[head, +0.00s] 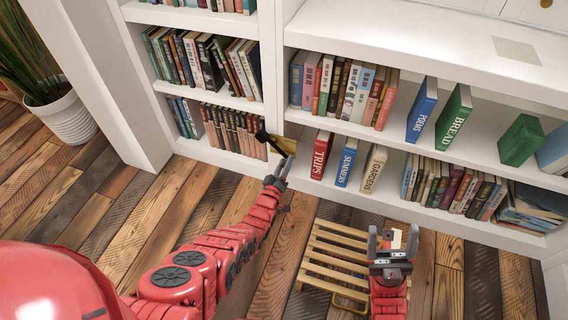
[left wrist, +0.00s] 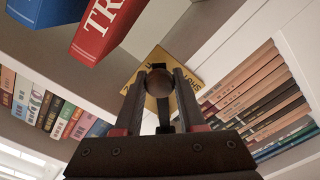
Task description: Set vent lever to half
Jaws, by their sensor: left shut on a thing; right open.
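The vent lever's brass-yellow plate (head: 286,146) is on the bookcase's middle upright in the head view, with a dark piece (head: 262,137) at its left end. My left gripper (head: 281,169) is at the plate. Its fingers (left wrist: 160,92) are shut on the lever's round brown knob (left wrist: 159,82), which hides part of the plate. The lever's setting cannot be read. My right gripper (head: 388,238) is open and empty, low at the right, away from the lever.
A white bookcase (head: 390,45) full of books stands ahead. A red book (head: 321,155) stands close right of the lever. A slatted wooden pallet (head: 333,257) lies on the plank floor beside my right gripper. A potted plant (head: 70,118) stands far left.

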